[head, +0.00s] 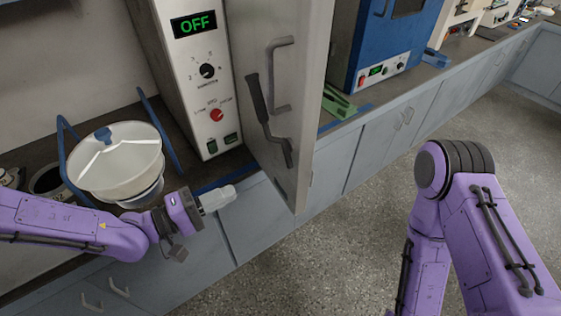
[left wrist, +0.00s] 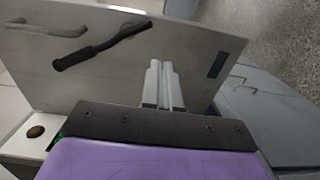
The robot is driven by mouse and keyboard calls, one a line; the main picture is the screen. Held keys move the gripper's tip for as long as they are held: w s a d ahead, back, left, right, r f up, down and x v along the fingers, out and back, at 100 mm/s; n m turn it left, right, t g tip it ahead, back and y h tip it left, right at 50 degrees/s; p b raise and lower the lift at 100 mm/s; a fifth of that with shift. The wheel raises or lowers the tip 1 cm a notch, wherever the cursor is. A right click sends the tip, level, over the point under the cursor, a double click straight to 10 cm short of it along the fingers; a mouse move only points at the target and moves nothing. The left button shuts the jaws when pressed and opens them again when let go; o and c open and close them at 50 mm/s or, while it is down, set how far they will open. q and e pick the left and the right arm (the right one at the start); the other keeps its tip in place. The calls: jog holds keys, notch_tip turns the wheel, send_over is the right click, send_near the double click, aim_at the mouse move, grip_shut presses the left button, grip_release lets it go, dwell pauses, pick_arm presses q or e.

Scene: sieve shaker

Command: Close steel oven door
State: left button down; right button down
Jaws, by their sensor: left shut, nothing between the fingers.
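The steel oven door (head: 305,120) is a tall grey panel that juts out over the counter's front edge, standing open. Its face carries a grey bar handle (head: 283,75) and a black lever (head: 265,115). My left gripper (head: 230,194) is shut and empty, low and to the left of the door. In the left wrist view the fingers (left wrist: 163,75) point at the door's face (left wrist: 110,75), below the black lever (left wrist: 100,45). I cannot tell whether the fingertips touch the door. My right gripper is out of view.
The oven's control panel (head: 200,75) reads OFF. A white bowl-like vessel (head: 120,165) between blue uprights stands on the left counter. A blue oven (head: 390,45) and a green piece (head: 338,104) are right of the door. The floor (head: 370,200) in front is clear.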

pick_arm(q)
jog(key=p+x, duration=0.3)
jog(key=x, duration=1.1)
jog(key=shift+r, duration=0.3)
jog(key=shift+d, duration=0.2)
